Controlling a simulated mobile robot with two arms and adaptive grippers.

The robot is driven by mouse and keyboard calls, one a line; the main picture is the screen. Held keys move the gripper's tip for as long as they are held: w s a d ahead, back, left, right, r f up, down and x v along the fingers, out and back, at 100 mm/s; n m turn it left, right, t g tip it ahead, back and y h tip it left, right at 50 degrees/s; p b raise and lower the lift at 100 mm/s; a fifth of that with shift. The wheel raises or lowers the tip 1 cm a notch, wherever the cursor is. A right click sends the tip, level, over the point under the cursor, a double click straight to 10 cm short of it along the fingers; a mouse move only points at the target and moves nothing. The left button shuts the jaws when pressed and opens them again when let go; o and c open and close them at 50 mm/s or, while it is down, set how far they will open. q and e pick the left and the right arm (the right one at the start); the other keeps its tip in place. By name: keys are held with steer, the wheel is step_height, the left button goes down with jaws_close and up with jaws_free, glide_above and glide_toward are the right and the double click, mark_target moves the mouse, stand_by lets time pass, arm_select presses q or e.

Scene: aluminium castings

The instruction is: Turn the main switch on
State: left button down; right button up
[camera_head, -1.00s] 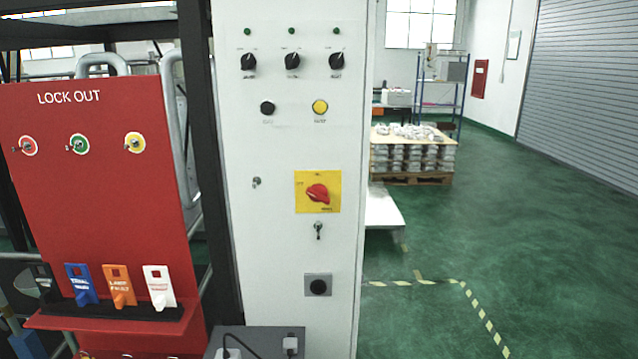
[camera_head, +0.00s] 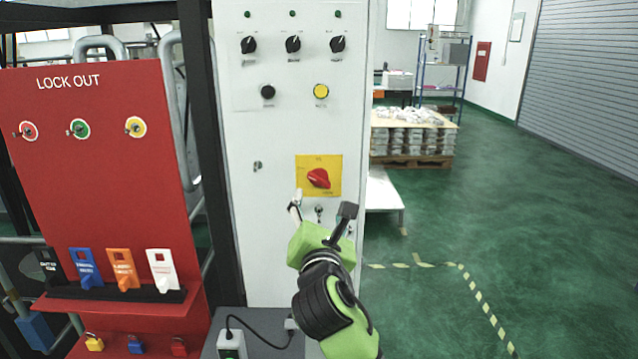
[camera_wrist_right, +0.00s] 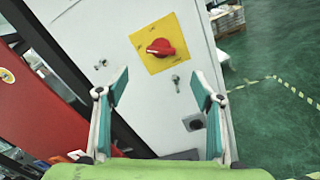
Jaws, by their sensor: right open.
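The main switch is a red rotary knob (camera_head: 318,178) on a yellow square plate (camera_head: 333,162) on the front of a white cabinet (camera_head: 270,220). The knob lies tilted, not straight up. It also shows in the right wrist view, as a red knob (camera_wrist_right: 160,47) on a yellow plate (camera_wrist_right: 172,27). My right gripper (camera_head: 321,204) is open and empty just below the plate, apart from the knob. In the right wrist view its two fingers (camera_wrist_right: 160,88) stand wide apart, with the knob beyond and between them. My left gripper is not in view.
Above the switch are a yellow button (camera_head: 321,91), a black button (camera_head: 267,92) and black selector knobs (camera_head: 293,44). A key switch (camera_head: 319,210) sits just below the plate. A red lock-out board (camera_head: 110,200) stands left. Green floor is free at right.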

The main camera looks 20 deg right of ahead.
mark_target(319, 182)
steer(key=p+x, duration=0.4)
steer(key=x, duration=0.7)
steer(key=shift+w+d, duration=0.2)
steer(key=shift+w, duration=0.15)
steer(key=shift+x, duration=0.8)
steer(key=shift+f, duration=0.15)
steer(key=c, duration=1.1)
